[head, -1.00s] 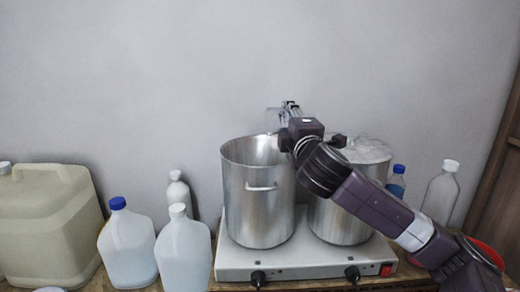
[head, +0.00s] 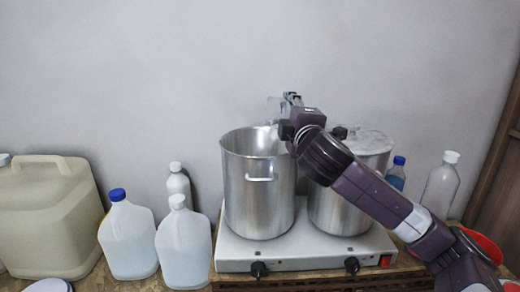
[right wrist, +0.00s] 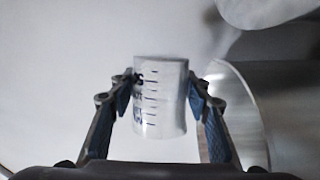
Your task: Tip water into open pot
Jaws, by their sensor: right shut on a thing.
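The open pot (head: 258,200) is a tall steel pot with a side handle on the left of the hot plate; its inside is mostly hidden. My right gripper (head: 286,103) is above the back right of its rim. It is shut on a clear measuring beaker (head: 273,104), partly hidden behind the gripper. In the right wrist view the beaker (right wrist: 160,98) has dark graduation marks and sits between the two fingers (right wrist: 161,100). The pot's rim and wall (right wrist: 240,95) show to the right of it. I cannot tell the water level. My left gripper is not in view.
A lidded steel pot (head: 335,212) stands right of the open pot on the white hot plate (head: 305,250). Jugs with blue (head: 127,240) and white (head: 184,248) caps and a large beige canister (head: 45,220) stand left. Bottles (head: 440,190) and a red bowl (head: 485,243) are at right.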

